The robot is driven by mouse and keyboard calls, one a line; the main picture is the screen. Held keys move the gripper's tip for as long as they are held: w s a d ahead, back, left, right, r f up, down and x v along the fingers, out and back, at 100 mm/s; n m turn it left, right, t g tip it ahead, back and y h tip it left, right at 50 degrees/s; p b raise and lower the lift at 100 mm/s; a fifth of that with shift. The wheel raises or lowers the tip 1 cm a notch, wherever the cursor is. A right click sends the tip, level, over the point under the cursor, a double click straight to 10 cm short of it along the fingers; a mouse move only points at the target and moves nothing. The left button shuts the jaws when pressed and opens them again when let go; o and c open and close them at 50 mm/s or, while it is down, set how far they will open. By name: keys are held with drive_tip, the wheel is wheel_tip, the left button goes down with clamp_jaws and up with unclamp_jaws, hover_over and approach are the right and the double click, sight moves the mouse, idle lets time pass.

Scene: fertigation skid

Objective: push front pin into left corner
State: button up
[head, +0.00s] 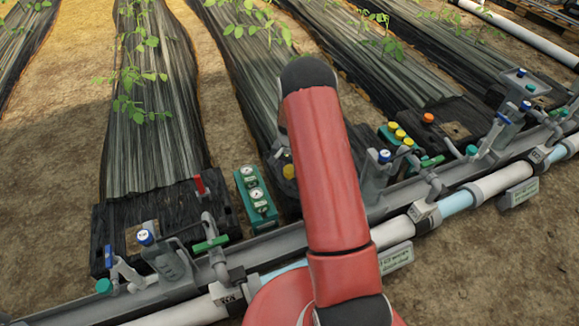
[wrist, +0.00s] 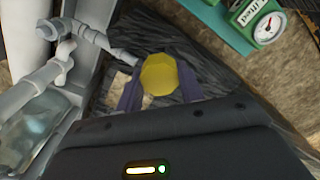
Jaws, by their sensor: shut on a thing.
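In the wrist view a yellow faceted knob (wrist: 160,68), which may be the head of the front pin, sits between the two dark fingers of my gripper (wrist: 159,85). The gripper is shut on it. Below the knob lies dark ribbed film (wrist: 215,72); any shaft is hidden. In the head view a bit of yellow (head: 288,171) shows just left of my red arm, which hides most of the gripper. I cannot tell which corner is the left corner, nor how deep the pin sits.
A teal box with white dials (head: 257,195) stands left of my arm; it also shows in the wrist view (wrist: 258,22). Grey pipes and a valve (wrist: 75,45) are close on the left there.

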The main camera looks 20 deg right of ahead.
drive_tip(key=shift+f+b, duration=2.25)
drive_tip(key=shift+f, duration=1.8)
drive_tip(key=shift+f+b, duration=0.2)
drive_tip(key=shift+b, duration=0.1)
drive_tip(key=shift+f+b, duration=0.35)
drive_tip(key=o, duration=1)
drive_tip(key=shift+r+p, duration=2.25)
drive_tip(key=shift+r, duration=1.8)
